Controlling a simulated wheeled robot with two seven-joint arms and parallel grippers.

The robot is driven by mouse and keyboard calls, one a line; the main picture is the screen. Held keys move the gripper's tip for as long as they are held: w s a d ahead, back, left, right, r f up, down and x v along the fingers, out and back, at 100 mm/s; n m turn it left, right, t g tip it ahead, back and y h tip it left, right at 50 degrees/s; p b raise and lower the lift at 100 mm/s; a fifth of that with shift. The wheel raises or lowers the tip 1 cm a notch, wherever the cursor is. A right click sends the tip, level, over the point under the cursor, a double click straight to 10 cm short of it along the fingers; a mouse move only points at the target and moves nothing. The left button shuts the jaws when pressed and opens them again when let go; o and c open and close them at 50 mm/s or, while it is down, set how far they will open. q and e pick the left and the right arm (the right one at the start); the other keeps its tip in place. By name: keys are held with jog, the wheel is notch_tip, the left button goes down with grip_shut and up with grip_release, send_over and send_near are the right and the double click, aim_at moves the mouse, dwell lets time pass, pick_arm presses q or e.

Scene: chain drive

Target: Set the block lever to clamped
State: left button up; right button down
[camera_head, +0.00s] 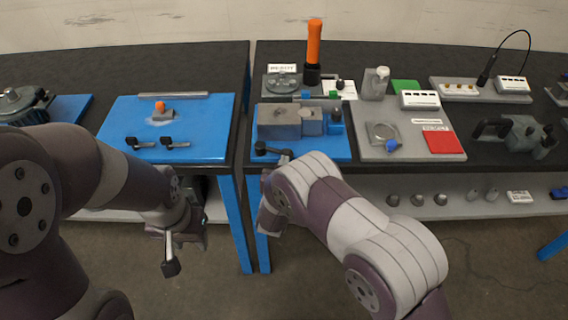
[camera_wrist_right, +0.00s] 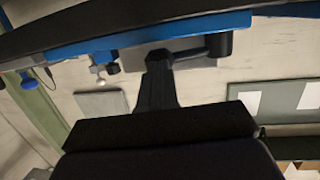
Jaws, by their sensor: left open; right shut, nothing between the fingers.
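A grey block unit (camera_head: 280,120) sits on a blue plate (camera_head: 338,148) on the middle bench. A black lever (camera_head: 268,150) with a round knob sticks out along the front edge of the plate. In the right wrist view a black lever-like part (camera_wrist_right: 220,44) shows beyond the blue edge. My right gripper (camera_wrist_right: 157,78) is shut and empty in that view, close to the blue edge; whether it touches the lever cannot be told. In the head view my right wrist hides its fingers. My left gripper (camera_head: 172,262) is open and empty, low in front of the left bench.
A blue board (camera_head: 210,118) with two black clamps and an orange-knobbed part lies on the left bench. An orange-handled tool (camera_head: 314,45) stands behind the block. A grey board (camera_head: 398,150) with a red pad (camera_head: 443,142) lies to the right. A gap separates the benches.

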aim_at(291, 156)
jog(key=shift+w+d, duration=0.1)
jog(key=shift+w+d+f+n+y+b, duration=0.2)
jog(key=shift+w+d+n+y+b, duration=0.4)
jog(key=shift+w+d+y+b, duration=0.4)
jog(key=w+b, duration=0.1)
jog(key=w+d+b, duration=0.1)
jog(key=w+b, duration=0.1)
jog(key=shift+w+r+b, duration=0.2)
jog(key=shift+w+b, duration=0.3)
jog(key=shift+w, duration=0.2)
jog(key=shift+d, duration=0.1)
